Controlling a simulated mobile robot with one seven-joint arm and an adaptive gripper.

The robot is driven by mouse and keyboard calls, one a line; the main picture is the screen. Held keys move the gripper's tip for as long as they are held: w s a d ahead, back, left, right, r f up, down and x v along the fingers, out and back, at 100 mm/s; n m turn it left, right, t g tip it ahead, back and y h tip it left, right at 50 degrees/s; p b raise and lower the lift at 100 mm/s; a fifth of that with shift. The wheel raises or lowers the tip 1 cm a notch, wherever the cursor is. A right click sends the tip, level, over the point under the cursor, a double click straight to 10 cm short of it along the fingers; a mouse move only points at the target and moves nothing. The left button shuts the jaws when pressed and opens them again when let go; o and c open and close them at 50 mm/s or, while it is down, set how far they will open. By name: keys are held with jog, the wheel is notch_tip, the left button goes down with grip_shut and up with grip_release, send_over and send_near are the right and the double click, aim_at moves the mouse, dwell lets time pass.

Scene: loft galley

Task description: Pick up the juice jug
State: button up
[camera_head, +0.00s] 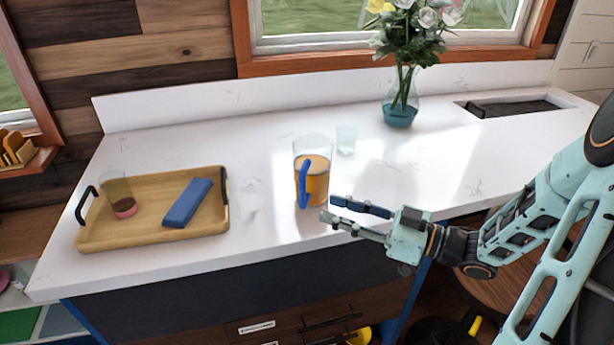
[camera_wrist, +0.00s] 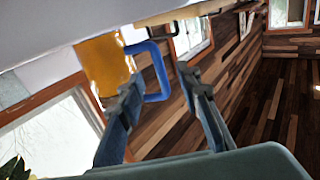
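The juice jug (camera_head: 317,182) is a clear jug with orange juice in its lower part and a blue handle (camera_head: 303,185) towards the front. It stands upright on the white counter (camera_head: 270,232). My gripper (camera_head: 327,208) is open and empty, low at the counter's front edge, just to the front right of the jug. In the wrist view, the orange jug (camera_wrist: 105,66) and its blue handle (camera_wrist: 163,88) show tilted beyond the fingertips. The handle appears between my two open fingers (camera_wrist: 160,78). I cannot tell whether any finger touches it.
A wooden tray (camera_head: 150,236) at left holds a glass (camera_head: 117,185) and a blue block (camera_head: 188,202). A small clear glass (camera_head: 346,140) stands just behind the jug. A flower vase (camera_head: 399,111) and sink (camera_head: 510,106) are further back right. The counter between tray and jug is clear.

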aim_at(302, 206)
jog(key=x, duration=0.3)
jog(key=shift+w, duration=0.1)
jog(key=x, duration=0.3)
jog(key=p+x, duration=0.1)
jog(key=shift+w+a+r, duration=0.1)
jog(key=shift+w+r, duration=0.05)
jog(key=shift+r, duration=0.15)
jog(key=shift+w+a, duration=0.25)
jog(key=shift+a, duration=0.2)
grip_shut()
